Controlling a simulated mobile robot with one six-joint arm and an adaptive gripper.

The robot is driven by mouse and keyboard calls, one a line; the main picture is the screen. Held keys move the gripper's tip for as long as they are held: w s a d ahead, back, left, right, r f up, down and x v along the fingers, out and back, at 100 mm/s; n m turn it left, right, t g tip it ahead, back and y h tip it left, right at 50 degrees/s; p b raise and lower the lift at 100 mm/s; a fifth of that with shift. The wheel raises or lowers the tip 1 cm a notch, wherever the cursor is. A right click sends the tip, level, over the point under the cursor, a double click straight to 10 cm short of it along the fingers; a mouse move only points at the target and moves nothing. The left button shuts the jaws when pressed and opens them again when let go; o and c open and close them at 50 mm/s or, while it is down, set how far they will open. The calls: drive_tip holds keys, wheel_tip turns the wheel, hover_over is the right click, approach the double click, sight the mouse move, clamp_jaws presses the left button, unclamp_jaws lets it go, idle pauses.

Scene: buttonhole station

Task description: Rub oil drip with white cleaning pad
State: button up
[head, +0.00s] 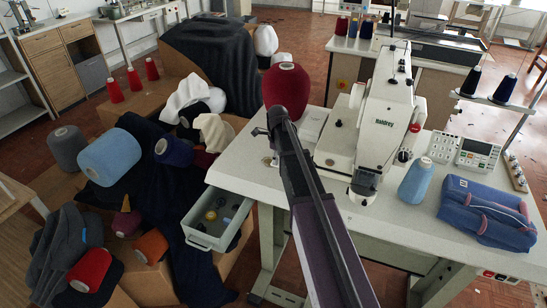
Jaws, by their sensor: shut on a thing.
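My dark gripper (278,122) reaches up the middle of the view, over the left part of the white sewing table (245,172). It is shut, and what it holds is hidden or too small to make out. I cannot pick out a white cleaning pad for certain. A small brownish mark (268,160) shows on the tabletop left of my gripper; I cannot tell whether it is the oil drip. I cannot tell whether my gripper touches the table.
A large red thread cone (286,88) stands just beyond my gripper. The sewing machine (380,115) is to the right, with a blue cone (416,180) and a blue pouch (487,212). An open drawer (214,218) sticks out at the table's left.

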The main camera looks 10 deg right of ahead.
sight(263, 159)
drive_tip(key=shift+s+d, duration=0.65)
drive_tip(key=shift+d, duration=0.15)
drive_tip(key=shift+w+a, duration=0.1)
drive_tip(key=shift+w, duration=0.05)
drive_tip(key=shift+w+a, duration=0.55)
drive_tip(key=shift+a, duration=0.25)
drive_tip(key=shift+w+a, duration=0.55)
drive_tip(key=shift+a, duration=0.25)
drive_tip(key=shift+w+a, duration=0.1)
drive_tip(key=shift+w+a, duration=0.6)
drive_tip(key=shift+a, duration=0.2)
drive_tip(key=shift+w+a, duration=0.6)
drive_tip(key=shift+a, duration=0.2)
drive_tip(key=shift+d, duration=0.1)
drive_tip(key=shift+w+d+f, duration=0.1)
drive_tip(key=shift+w+d, duration=0.1)
drive_tip(key=shift+w, duration=0.05)
